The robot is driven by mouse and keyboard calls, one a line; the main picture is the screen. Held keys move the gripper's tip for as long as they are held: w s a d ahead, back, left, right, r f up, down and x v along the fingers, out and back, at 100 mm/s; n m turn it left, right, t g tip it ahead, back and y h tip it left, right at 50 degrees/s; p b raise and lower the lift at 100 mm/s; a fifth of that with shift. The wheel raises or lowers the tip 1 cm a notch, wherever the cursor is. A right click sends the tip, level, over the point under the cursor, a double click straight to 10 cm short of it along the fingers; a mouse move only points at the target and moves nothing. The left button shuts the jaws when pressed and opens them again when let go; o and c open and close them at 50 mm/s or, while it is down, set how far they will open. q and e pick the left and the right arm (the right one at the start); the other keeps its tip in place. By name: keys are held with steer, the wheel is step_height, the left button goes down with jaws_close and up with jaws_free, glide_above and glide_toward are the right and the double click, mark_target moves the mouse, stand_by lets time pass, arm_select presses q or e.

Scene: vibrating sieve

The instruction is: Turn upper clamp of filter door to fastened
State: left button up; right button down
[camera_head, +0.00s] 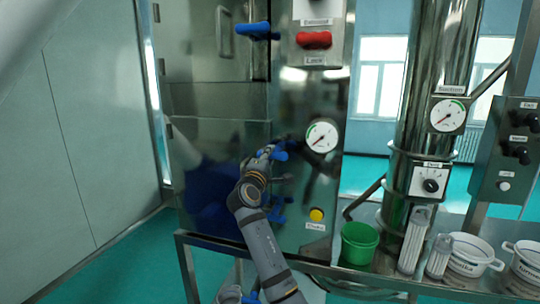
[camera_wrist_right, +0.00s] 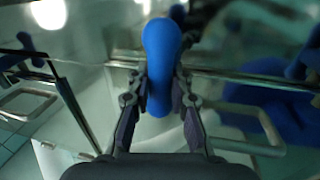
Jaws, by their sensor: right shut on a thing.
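The cabinet (camera_head: 218,132) is shiny metal, with blue clamp handles along its right edge. My right gripper (camera_head: 268,153) is at the middle blue clamp handle (camera_head: 280,155), which I take as the filter door's upper clamp. In the right wrist view, this rounded blue handle (camera_wrist_right: 160,60) stands upright in the picture between the two fingers of my gripper (camera_wrist_right: 160,103), which are shut on it. My gripper and wrist partly hide the handle in the head view. A lower blue clamp (camera_head: 276,214) sits beneath it. My left gripper is not in view.
Another blue handle (camera_head: 257,31) is higher up, beside a red handle (camera_head: 314,40). A gauge (camera_head: 322,136) and yellow button (camera_head: 316,215) are to the right. A metal-framed bench with a green bucket (camera_head: 359,243) and white pots (camera_head: 470,255) stands at lower right.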

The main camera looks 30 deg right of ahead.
steer(key=shift+f, duration=0.15)
steer(key=c, duration=1.2)
jaws_free()
steer(key=shift+a, duration=0.1)
steer(key=shift+s+a, duration=0.15)
steer(key=shift+a, duration=0.1)
steer(key=v, duration=0.7)
steer(key=shift+d, duration=0.15)
